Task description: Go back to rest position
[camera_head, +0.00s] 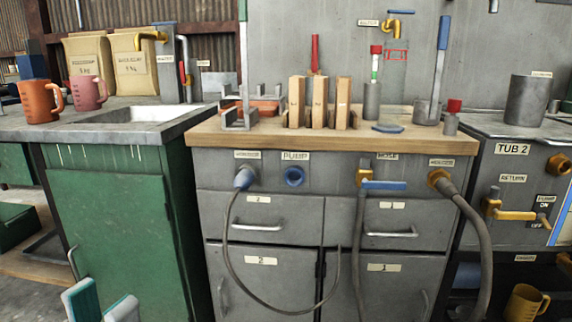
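My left gripper (101,297) shows at the bottom left edge, low in front of the green cabinet. Its two pale, teal-sided fingers stand apart with nothing seen between them. The rest of the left arm is cut off by the frame edge. My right gripper is not in view. The task names no object to handle.
A grey cabinet with a wooden top (330,139) stands ahead, with hoses (230,240) hanging at its front. Left of it is a green sink cabinet (120,220) with orange (38,101) and pink (86,94) mugs on top. A yellow mug (524,303) sits low right.

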